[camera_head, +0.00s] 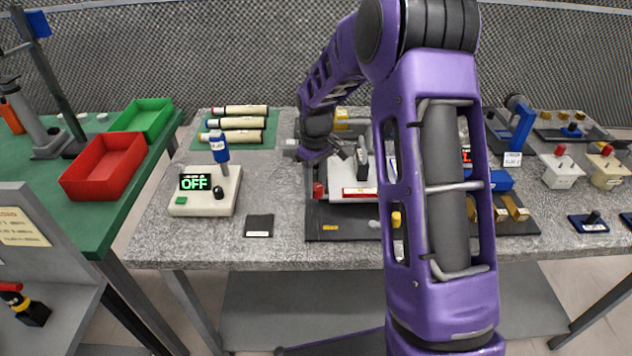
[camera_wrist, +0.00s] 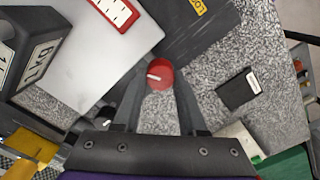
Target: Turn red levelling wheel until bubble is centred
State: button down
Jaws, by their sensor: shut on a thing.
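The red levelling wheel (camera_wrist: 159,75), with a white mark on its top, is between the two fingertips of my gripper (camera_wrist: 158,88) in the wrist view. My gripper is shut on it. The wheel also shows as a small red piece at the left front corner of the pale plate (camera_head: 318,190) in the head view. The pale plate (camera_wrist: 95,50) lies beside the wheel. A red-framed white strip with marks (camera_wrist: 114,10) sits on the plate; it also shows at the plate's front in the head view (camera_head: 361,192). I cannot make out a bubble.
A dark base board (camera_head: 345,232) lies under the plate. A small black pad (camera_head: 258,226) and a white box reading OFF (camera_head: 206,192) are to the left. A dark block with white labels (camera_wrist: 35,50) stands on the plate. My arm hides part of the bench.

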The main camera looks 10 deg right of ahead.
aim_at(316, 186)
jog(key=shift+n, duration=0.6)
jog(key=shift+c, duration=2.3)
grip_release()
jog(key=shift+r, duration=0.1)
notch_tip(316, 186, up, 17)
jog(key=p, duration=0.1)
jog(key=shift+r, duration=0.15)
